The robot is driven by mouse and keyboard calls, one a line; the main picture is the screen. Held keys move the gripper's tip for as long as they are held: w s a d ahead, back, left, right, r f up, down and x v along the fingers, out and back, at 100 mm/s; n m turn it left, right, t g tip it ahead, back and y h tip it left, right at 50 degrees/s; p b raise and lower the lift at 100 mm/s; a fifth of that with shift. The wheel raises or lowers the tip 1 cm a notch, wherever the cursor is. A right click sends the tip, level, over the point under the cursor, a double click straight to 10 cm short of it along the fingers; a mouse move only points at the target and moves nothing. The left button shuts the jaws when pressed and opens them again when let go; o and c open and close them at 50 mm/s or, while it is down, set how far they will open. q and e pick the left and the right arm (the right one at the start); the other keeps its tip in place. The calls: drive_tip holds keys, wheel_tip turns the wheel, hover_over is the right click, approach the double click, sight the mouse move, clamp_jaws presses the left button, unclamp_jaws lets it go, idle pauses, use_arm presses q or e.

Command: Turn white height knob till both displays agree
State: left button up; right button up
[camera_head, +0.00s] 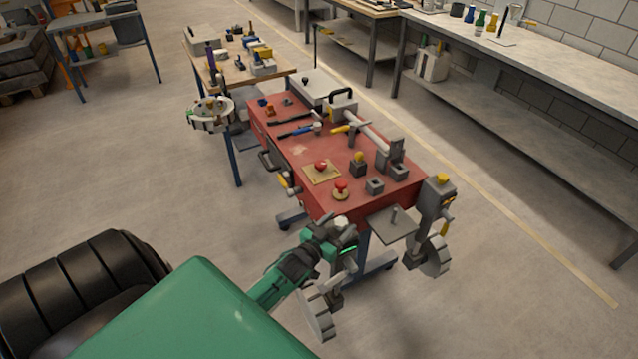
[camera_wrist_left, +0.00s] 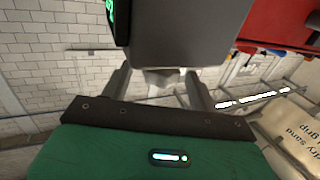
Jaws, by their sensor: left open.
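My left gripper (camera_head: 338,234) is at the near end of a red-topped cart (camera_head: 292,150), with its green arm coming in from the lower left. In the left wrist view the two fingers (camera_wrist_left: 160,92) stand apart. A white piece, seemingly the white knob (camera_wrist_left: 161,80), shows between and beyond them; I cannot tell whether they touch it. A grey housing (camera_wrist_left: 188,32) fills the upper middle. A display with green characters (camera_wrist_left: 112,12) is cut off at its left and cannot be read. I cannot make out a second display. My right gripper is out of view.
A grey post with a yellow cap (camera_head: 440,184) stands at the cart's right corner, with a pale disc (camera_head: 435,256) below. Red buttons (camera_head: 321,166) and small blocks sit on the cart top. A long bench (camera_head: 545,80) runs at the right.

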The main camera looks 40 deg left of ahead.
use_arm(q)
drive_tip(key=s+b, duration=0.2)
drive_tip(key=s, duration=0.8)
drive_tip(key=shift+s, duration=0.3)
drive_tip(key=shift+d, duration=0.1)
